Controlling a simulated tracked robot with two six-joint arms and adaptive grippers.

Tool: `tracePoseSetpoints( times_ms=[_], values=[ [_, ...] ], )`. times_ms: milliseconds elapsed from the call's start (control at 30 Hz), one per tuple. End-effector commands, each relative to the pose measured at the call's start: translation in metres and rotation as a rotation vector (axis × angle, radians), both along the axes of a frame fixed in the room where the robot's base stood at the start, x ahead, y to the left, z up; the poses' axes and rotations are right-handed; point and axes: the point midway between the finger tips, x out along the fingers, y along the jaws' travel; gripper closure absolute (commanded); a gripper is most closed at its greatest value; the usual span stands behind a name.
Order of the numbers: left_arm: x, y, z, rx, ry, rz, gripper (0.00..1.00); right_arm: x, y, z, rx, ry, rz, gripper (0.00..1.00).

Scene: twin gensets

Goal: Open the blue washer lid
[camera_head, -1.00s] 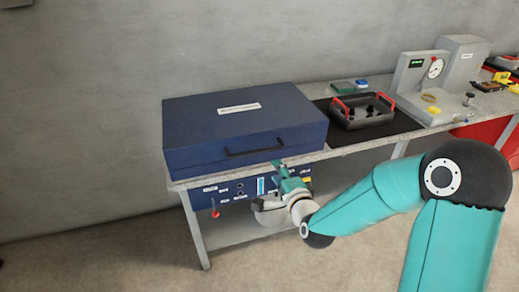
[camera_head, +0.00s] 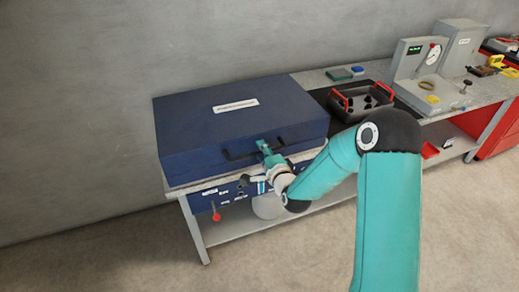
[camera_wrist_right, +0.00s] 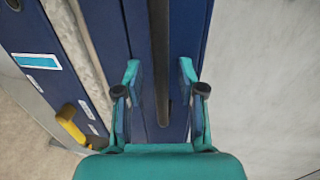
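The blue washer (camera_head: 205,125) is a wide dark blue box with a closed lid and a white label on top. Its dark bar handle (camera_head: 238,156) runs along the front face. My right gripper (camera_head: 264,147) is at the right part of this handle. In the right wrist view the handle (camera_wrist_right: 160,50) passes between the two spread fingers of the right gripper (camera_wrist_right: 159,72), with gaps on both sides. The fingers are open, and I cannot tell how deep the bar sits between them. My left gripper is not in view.
The washer stands on a grey bench (camera_head: 318,78) above a blue control panel (camera_head: 208,198) with a red knob (camera_head: 216,215). A grey tray with red handles (camera_head: 365,100) and a gauge unit (camera_head: 418,58) stand to the right. A wall is behind.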

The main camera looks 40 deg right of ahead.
Motion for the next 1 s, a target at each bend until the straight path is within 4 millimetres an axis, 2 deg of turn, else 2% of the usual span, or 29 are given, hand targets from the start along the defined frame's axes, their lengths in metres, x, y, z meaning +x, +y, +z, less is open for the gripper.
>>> tracePoseSetpoints(
  times_ms=[133,367,400,667,700,767,1000],
  values=[
    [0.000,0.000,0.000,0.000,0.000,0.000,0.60,0.001,0.001,0.000,-0.001,0.000,0.002,0.61],
    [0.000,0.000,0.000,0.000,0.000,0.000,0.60,0.002,0.003,0.000,0.000,0.000,0.005,0.97],
    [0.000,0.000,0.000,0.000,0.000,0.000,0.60,0.002,0.003,0.000,0.000,0.001,0.006,1.00],
    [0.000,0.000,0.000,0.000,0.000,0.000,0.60,0.002,0.005,-0.001,0.001,0.004,0.009,1.00],
    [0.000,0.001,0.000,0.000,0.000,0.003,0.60,0.002,-0.004,-0.001,0.000,0.003,0.004,1.00],
    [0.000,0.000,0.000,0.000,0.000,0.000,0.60,0.003,0.001,-0.001,0.001,0.004,0.008,1.00],
    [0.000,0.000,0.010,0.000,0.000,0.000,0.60,0.001,-0.001,0.010,0.006,0.024,-0.001,1.00]
  ],
)
